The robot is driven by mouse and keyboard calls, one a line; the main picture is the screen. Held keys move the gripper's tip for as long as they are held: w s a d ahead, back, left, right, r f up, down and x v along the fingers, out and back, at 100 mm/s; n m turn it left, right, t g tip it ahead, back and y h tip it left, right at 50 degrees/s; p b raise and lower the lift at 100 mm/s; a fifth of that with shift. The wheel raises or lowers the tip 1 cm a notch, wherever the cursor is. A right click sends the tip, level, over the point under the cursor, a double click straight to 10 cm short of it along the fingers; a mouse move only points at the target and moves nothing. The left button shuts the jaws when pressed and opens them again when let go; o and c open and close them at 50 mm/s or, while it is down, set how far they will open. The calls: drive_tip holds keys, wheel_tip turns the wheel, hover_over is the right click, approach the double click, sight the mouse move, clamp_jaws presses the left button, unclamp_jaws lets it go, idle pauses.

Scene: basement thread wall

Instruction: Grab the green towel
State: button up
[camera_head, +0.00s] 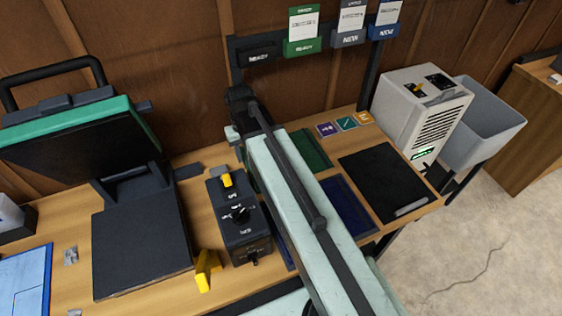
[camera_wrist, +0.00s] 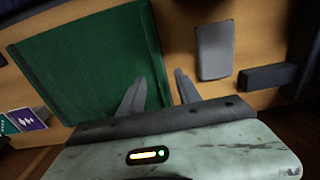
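The green towel (camera_wrist: 85,62) lies flat on the wooden bench and fills much of the left of the wrist view. In the head view, only part of the green towel (camera_head: 311,151) shows beside my arm. My gripper (camera_wrist: 160,77) is open, with its two grey fingers apart. In the wrist view, the left finger overlaps the towel and the right finger is over bare wood, with the towel's edge between them. I cannot tell how high the fingers are above it. The gripper is hidden behind my arm in the head view.
A grey pad (camera_wrist: 214,50) and dark block (camera_wrist: 267,78) lie right of the fingers. A black mat (camera_head: 388,180), a blue mat (camera_head: 345,204) and a switch box (camera_head: 238,222) are on the bench. A heat press (camera_head: 140,240) stands left, a white machine (camera_head: 420,110) right.

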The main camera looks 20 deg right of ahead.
drive_tip(key=f+b, duration=0.5)
drive_tip(key=shift+s+f, duration=0.15)
drive_tip(key=shift+s, duration=0.2)
drive_tip(key=shift+s+r, duration=0.1)
drive_tip(key=shift+r, duration=0.15)
clamp_jaws()
